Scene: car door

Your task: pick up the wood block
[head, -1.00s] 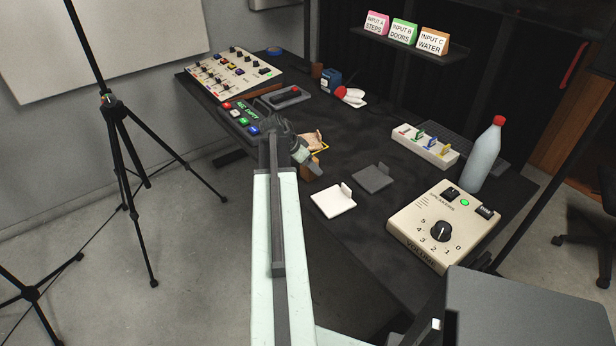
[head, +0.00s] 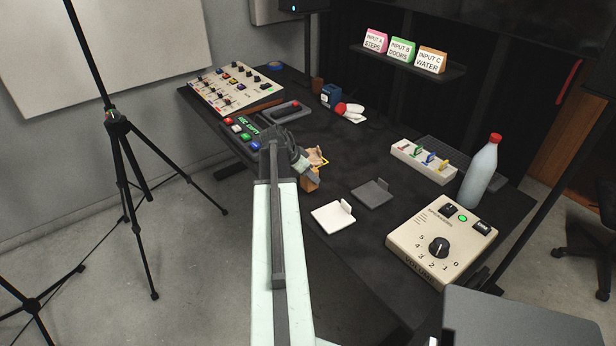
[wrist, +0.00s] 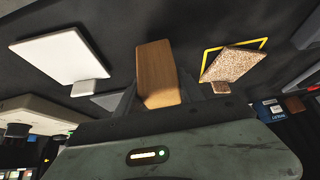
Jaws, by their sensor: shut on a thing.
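The wood block (wrist: 157,72) is a plain brown rectangular piece, in the middle of the wrist view. My gripper (wrist: 158,92) is shut on it, with dark fingers at its two sides. In the head view the wood block (head: 310,183) shows as a small tan piece just beyond the end of my arm. My gripper (head: 304,167) partly covers it there. I cannot tell whether the block touches the table or is just above it.
A speckled tan tabbed plate (wrist: 232,65) by a yellow outline lies beside the block. A white tabbed plate (head: 333,216) and a dark grey one (head: 372,193) lie to the right. A button box (head: 241,132) is behind left, and a speaker box (head: 440,240) at front right.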

